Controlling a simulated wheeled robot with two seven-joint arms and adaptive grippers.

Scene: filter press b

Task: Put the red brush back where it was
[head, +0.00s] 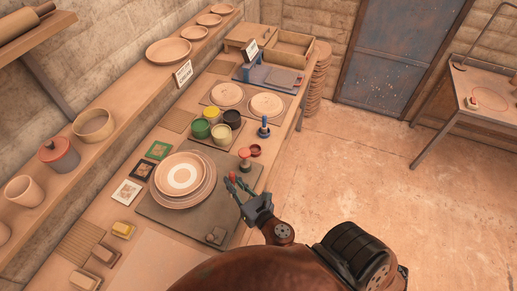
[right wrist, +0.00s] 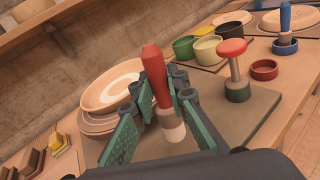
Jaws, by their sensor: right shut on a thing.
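The red brush (right wrist: 153,75) is held upright, slightly tilted, in my right gripper (right wrist: 168,100), red handle up and pale end down. In the head view my right gripper (head: 243,192) is over the right edge of the grey mat (head: 155,208), beside the stacked plates (head: 208,190); little of the brush shows there. A small red cup (head: 256,150) stands on the table beyond the gripper and looks empty in the right wrist view (right wrist: 264,70). A blue brush (head: 264,128) stands upright in a blue cup. My left gripper is not in view.
A red-knobbed tool (right wrist: 233,62) with a green base stands on the mat between my gripper and the red cup. Several paint pots (head: 221,133) stand behind. Small framed tiles (head: 127,193) and yellow-topped blocks (head: 123,230) lie left. Open floor lies right.

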